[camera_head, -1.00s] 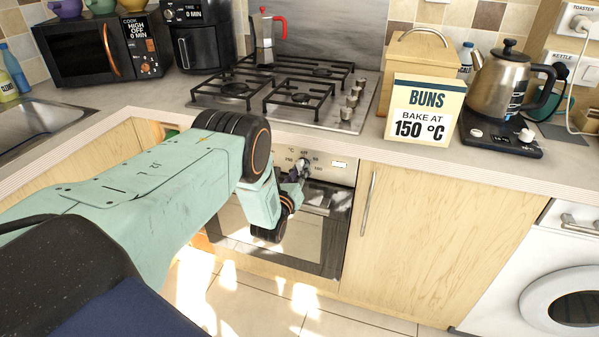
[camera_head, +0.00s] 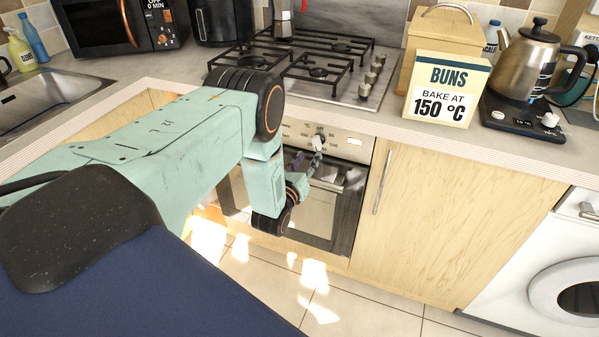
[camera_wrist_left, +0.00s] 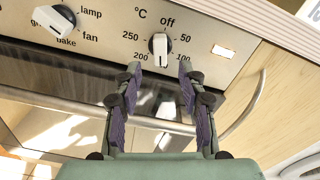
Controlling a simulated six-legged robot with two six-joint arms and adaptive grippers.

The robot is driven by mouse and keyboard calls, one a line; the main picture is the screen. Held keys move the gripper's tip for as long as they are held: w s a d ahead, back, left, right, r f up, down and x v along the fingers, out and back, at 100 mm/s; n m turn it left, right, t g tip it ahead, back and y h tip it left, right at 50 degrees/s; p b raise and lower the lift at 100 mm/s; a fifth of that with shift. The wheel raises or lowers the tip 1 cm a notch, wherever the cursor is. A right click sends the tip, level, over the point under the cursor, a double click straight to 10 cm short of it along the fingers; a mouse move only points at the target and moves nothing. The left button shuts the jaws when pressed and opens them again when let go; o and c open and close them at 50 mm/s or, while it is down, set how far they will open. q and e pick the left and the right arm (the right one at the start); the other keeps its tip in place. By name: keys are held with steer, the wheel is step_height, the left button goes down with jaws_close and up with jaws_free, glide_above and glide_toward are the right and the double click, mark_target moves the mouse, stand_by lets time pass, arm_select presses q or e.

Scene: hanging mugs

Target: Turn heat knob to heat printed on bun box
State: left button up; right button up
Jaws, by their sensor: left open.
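The heat knob (camera_wrist_left: 159,46) is white, on the oven's steel panel, with °C, off, 50, 100, 200 and 250 printed around it. In the head view the left gripper (camera_head: 312,162) is just below the knob. The bun box (camera_head: 442,92) on the counter reads "BUNS, BAKE AT 150 °C". My right gripper is out of view.
A second knob (camera_wrist_left: 54,20), marked lamp, fan and bake, sits left of the heat knob. The gas hob (camera_head: 310,70) is above the oven (camera_head: 325,215). A kettle (camera_head: 526,65) stands right of the bun box. Wooden cupboard doors flank the oven.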

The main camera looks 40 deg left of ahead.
arm_select(q)
steer(key=v, duration=0.6)
steer(key=shift+d, duration=0.1)
stand_by(0.4)
